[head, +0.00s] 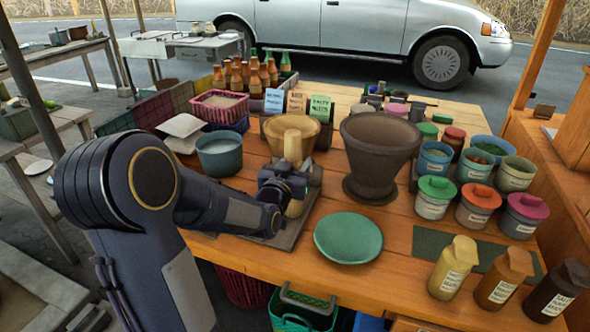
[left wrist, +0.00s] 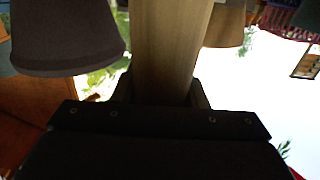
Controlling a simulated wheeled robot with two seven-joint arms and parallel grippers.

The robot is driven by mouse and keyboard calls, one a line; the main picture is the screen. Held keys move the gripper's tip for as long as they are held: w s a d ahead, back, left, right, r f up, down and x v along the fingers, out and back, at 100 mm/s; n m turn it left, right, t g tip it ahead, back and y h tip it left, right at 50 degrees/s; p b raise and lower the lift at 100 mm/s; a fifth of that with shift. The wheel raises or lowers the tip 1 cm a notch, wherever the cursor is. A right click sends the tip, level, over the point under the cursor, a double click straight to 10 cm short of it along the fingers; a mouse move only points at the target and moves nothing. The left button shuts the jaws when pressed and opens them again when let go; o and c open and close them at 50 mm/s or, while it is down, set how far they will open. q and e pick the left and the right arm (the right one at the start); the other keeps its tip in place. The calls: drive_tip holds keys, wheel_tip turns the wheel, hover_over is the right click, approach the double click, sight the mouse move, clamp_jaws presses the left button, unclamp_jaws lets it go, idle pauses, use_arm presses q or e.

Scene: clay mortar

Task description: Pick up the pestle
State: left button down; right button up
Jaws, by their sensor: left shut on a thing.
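The wooden pestle (head: 293,147) stands roughly upright in the head view, left of the dark clay mortar (head: 380,145). My left gripper (head: 290,184) is shut around the pestle's shaft and hides its middle part. In the left wrist view the pale shaft (left wrist: 170,50) passes between the fingers, and the dark mortar (left wrist: 65,35) shows at the upper left. I cannot tell whether the pestle's lower end touches the dark tray (head: 268,238) below. My right gripper is out of view.
A green plate (head: 348,238) lies in front of the mortar. A wooden bowl (head: 272,135) and a blue-grey pot (head: 219,152) stand behind and left of my gripper. Lidded jars (head: 478,206) and spice bottles (head: 453,268) crowd the right side.

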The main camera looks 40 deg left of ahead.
sight(297, 151)
use_arm(q)
drive_tip(key=shift+r, duration=0.55)
drive_tip(key=r, duration=0.2)
drive_tip(key=shift+s+d+r+p, duration=0.1)
drive_tip(key=shift+d+r+p, duration=0.1)
drive_tip(key=shift+r+p, duration=0.2)
drive_tip(key=s+d+r+p, duration=0.4)
drive_tip(key=s+d+r, duration=0.3)
drive_tip(key=d+r, duration=0.2)
drive_tip(key=shift+s+d+p, duration=0.4)
drive_tip(key=shift+d, duration=0.7)
drive_tip(key=c, duration=1.6)
unclamp_jaws()
drive_tip(key=c, duration=0.6)
drive_tip(key=c, duration=2.2)
unclamp_jaws()
drive_tip(key=shift+f, duration=0.1)
